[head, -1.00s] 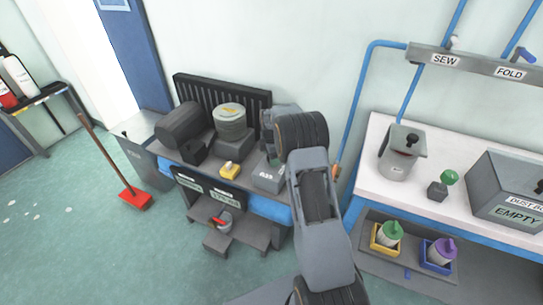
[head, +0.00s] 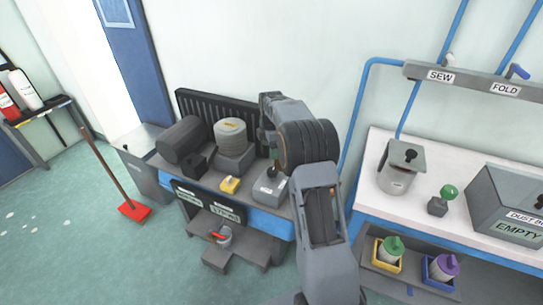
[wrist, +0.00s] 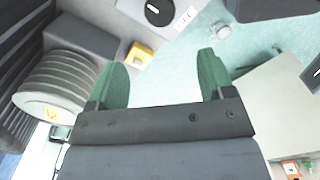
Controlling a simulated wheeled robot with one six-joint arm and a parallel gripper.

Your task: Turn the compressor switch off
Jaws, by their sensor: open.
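In the wrist view a round black knob (wrist: 158,12) with a white mark sits at the top edge beside a white label too small to read. It looks like a rotary switch, but I cannot tell whether it is the compressor's. My gripper (wrist: 160,65) is open and empty, its green fingers spread, with the knob beyond their tips. A dark cylinder (head: 182,142) and a ribbed pale cylinder (head: 231,136) stand on the bench; the ribbed one also shows in the wrist view (wrist: 60,90).
A red broom (head: 134,211) stands left. A white table (head: 440,205) with bins stands right.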

